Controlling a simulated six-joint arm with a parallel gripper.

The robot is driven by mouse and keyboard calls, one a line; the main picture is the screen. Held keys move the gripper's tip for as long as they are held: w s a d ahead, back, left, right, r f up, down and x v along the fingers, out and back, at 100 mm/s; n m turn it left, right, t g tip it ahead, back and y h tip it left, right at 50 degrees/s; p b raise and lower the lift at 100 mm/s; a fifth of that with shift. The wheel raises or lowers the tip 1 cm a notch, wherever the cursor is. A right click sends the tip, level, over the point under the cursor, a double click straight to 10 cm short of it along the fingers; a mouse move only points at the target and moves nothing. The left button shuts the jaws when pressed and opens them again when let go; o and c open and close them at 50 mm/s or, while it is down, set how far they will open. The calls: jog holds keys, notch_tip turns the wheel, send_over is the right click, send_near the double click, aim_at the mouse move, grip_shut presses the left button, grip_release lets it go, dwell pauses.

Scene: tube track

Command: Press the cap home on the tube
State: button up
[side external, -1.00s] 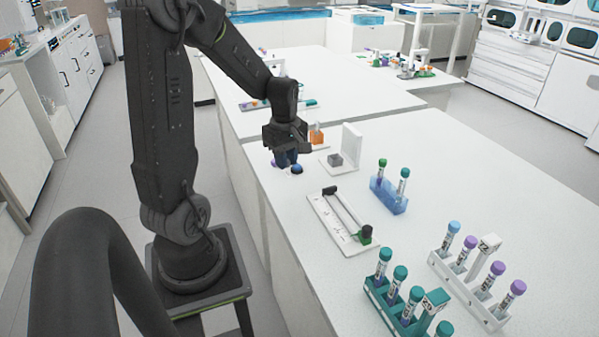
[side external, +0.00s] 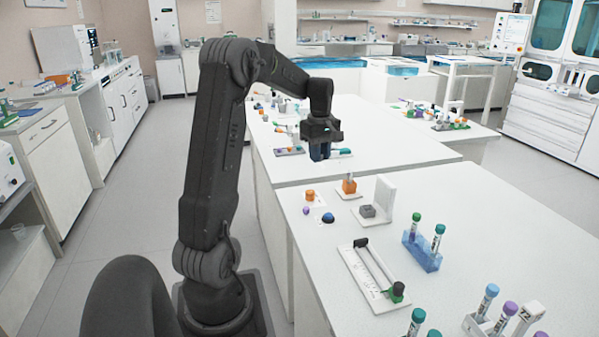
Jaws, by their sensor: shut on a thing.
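My gripper (side external: 319,157) hangs in the air above the near end of the bench, pointing down. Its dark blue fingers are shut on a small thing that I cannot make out. Loose caps lie on the bench below it: an orange one (side external: 309,195), a small purple one (side external: 306,210) and a blue one (side external: 328,217). An orange block (side external: 349,187) sits on a white base to the right of my gripper, with a thin pale upright piece that may be a tube. A blue rack (side external: 421,251) holds two upright tubes with green (side external: 416,216) and teal (side external: 440,229) caps.
A grey block (side external: 368,211) stands before a white upright plate (side external: 384,195). A white tray (side external: 368,278) with a bar, black and green ends lies nearer. More capped tubes stand at front right (side external: 490,305). The right of the bench (side external: 520,220) is clear.

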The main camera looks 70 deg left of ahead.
jog(key=w+a, duration=0.1)
jog(key=w, duration=0.2)
jog(key=w+a, duration=0.1)
jog(key=w, duration=0.3)
jog(key=w+a, duration=0.2)
jog(key=w, duration=0.2)
jog(key=shift+w, duration=0.25)
jog(key=shift+f, duration=2.7)
jog(key=shift+f, duration=0.65)
jog(key=o, duration=0.8)
notch_tip(320, 180, up, 14)
jog(key=shift+f, duration=0.1)
dwell(0.5)
dwell(0.6)
